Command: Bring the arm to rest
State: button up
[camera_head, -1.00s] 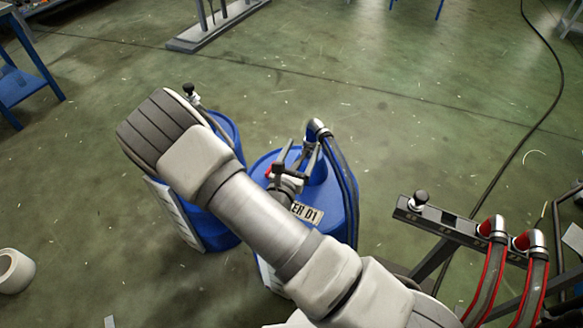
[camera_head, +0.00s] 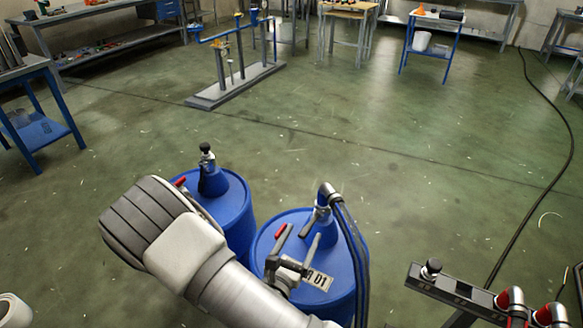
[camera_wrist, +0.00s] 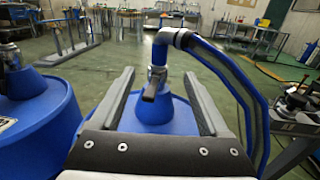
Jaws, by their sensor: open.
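My gripper (camera_head: 299,236) is open and empty, and its two fingers also show apart in the wrist view (camera_wrist: 158,76). In the head view it is over the near part of the right blue drum (camera_head: 338,262), which has a hose and metal valve on top and a partly covered label ending in "D1". In the wrist view the valve (camera_wrist: 155,82) appears between the fingers; I cannot tell whether they touch anything. My arm crosses the lower left of the head view and hides part of both drums.
A second blue drum (camera_head: 229,204) with a black-knobbed valve stands to the left. A dark metal frame (camera_head: 455,288) with red-ended hoses is at lower right. A grey-based stand (camera_head: 235,87) and workbenches are farther back. The green floor between is mostly clear, with a dark cable at right.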

jog(key=s+d+r+m+g+h+p, duration=0.25)
jog(key=s+d+r+m+g, duration=0.25)
jog(key=d+r+m+g, duration=0.4)
jog(key=s+d+r+m+g+h+p, duration=0.1)
jog(key=s+d+r+m+g+p, duration=0.2)
jog(key=s+d+r+m+g, duration=0.5)
jog(key=s+a+r+m+t+y+p, duration=0.2)
jog(key=a+r+m+y, duration=0.1)
jog(key=r, duration=0.4)
jog(key=s+a+r+m+t+y+p, duration=0.1)
jog(key=a+r+m+t+y+p, duration=0.1)
jog(key=r+m, duration=0.4)
jog(key=s+a+r+m+t+y+p, duration=0.2)
jog(key=a+r+m+y, duration=0.1)
jog(key=r+y, duration=0.3)
notch_tip(320, 180, up, 2)
jog(key=shift+s+a+m+t+y, duration=0.3)
jog(key=shift+a+m+y, duration=0.1)
jog(key=shift+m, duration=0.4)
